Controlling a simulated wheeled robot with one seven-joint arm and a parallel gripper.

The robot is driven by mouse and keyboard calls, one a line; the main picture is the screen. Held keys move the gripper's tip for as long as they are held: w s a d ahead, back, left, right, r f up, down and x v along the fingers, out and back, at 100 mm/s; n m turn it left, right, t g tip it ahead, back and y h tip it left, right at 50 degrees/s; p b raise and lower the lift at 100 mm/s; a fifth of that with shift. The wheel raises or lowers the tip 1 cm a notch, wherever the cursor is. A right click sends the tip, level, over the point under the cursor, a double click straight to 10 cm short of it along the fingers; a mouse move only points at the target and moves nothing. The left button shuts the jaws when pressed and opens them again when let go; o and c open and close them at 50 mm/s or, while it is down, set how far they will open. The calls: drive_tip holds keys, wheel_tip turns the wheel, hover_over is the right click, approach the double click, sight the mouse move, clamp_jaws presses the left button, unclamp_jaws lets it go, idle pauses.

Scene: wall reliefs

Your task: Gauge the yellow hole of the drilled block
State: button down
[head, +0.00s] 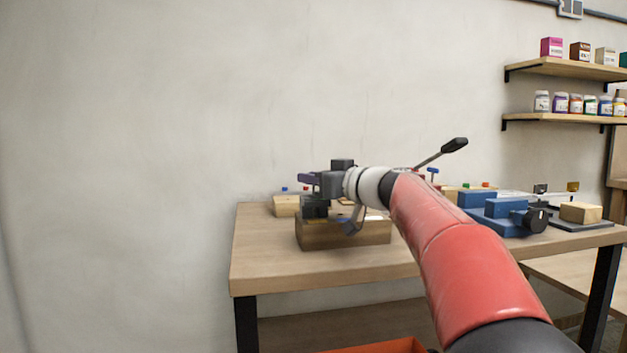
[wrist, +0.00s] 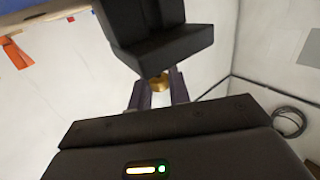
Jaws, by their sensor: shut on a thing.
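My gripper (head: 309,179) is over the left part of the workbench, its purple fingers pointing left. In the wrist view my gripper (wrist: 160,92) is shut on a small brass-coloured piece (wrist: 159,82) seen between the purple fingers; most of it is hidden. A wooden block (head: 345,234) sits at the front of the bench below my gripper. Its top is partly covered by my wrist, and I see no yellow hole. A smaller pale wooden block (head: 285,206) stands behind it to the left, with small blue and red bits above it. I cannot tell which is the drilled block.
A blue vise (head: 505,215) with a black knob stands on the right of the workbench (head: 262,262). A wooden block (head: 580,212) lies on a dark plate beyond it. A black-handled lever (head: 454,146) rises behind my arm. The wall on the left is bare.

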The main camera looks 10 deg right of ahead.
drive_tip(key=shift+r, duration=0.9)
drive_tip(key=c, duration=1.3)
unclamp_jaws()
drive_tip(key=shift+c, duration=0.2)
drive_tip(key=b+v, duration=0.2)
drive_tip(key=v, duration=0.5)
drive_tip(key=shift+s+d, duration=0.25)
drive_tip(key=shift+s, duration=0.1)
